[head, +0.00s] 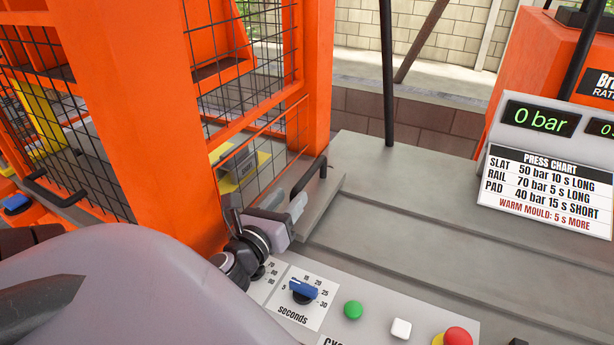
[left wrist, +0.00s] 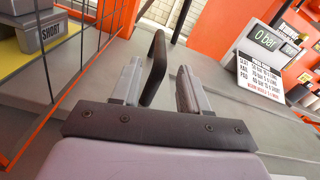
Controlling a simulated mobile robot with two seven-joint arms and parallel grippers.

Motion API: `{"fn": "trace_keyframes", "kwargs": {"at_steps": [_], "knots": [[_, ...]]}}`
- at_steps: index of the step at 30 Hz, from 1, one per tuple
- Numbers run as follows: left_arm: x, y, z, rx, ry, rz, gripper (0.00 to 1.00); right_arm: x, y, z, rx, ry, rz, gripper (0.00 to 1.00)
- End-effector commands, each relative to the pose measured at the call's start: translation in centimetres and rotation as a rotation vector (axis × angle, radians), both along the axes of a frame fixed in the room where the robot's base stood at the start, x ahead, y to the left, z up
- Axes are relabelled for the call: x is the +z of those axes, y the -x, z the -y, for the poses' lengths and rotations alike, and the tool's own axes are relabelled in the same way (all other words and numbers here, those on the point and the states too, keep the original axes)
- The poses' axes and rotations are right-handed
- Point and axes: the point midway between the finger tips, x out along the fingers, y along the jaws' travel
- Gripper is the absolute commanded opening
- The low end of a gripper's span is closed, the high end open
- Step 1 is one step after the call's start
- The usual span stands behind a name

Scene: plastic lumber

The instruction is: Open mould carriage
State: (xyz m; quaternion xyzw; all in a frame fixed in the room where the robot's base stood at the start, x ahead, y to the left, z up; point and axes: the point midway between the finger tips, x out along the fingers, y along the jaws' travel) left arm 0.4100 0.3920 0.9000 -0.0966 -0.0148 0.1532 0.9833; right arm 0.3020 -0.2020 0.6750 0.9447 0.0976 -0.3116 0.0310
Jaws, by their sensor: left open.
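My left gripper (head: 268,213) is open in the head view, at the front corner of the orange press frame. A black bar handle (head: 309,181) stands just beyond it, at the end of the grey bed. In the left wrist view the handle (left wrist: 155,66) appears between the two fingers of my left gripper (left wrist: 160,72), closer to the left finger. Whether it touches a finger I cannot tell. A grey mould block (head: 238,165) with yellow parts sits behind the mesh; in the wrist view a grey block (left wrist: 45,35) is labelled SHORT. My right gripper is not in view.
The orange press frame (head: 310,80) with wire mesh stands close at the left. A control panel with a blue seconds knob (head: 303,290), green button (head: 353,310) and red button (head: 457,338) lies below. The grey bed (head: 420,220) is clear to the right. A press chart (head: 545,180) stands beyond.

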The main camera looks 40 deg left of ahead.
Motion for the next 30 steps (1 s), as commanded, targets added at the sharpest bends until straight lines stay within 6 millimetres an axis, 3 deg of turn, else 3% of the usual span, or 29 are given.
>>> {"fn": "trace_keyframes", "kwargs": {"at_steps": [15,29,30], "knots": [[0.1,-5.5,-1.8,0.000,0.000,0.002,0.44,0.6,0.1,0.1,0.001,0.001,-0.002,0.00],[0.0,-6.6,-2.1,0.000,0.000,-0.001,0.44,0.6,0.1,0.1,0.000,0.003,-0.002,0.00],[0.0,-6.6,-2.1,0.000,0.000,0.000,0.38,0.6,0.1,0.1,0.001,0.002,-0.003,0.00]]}}
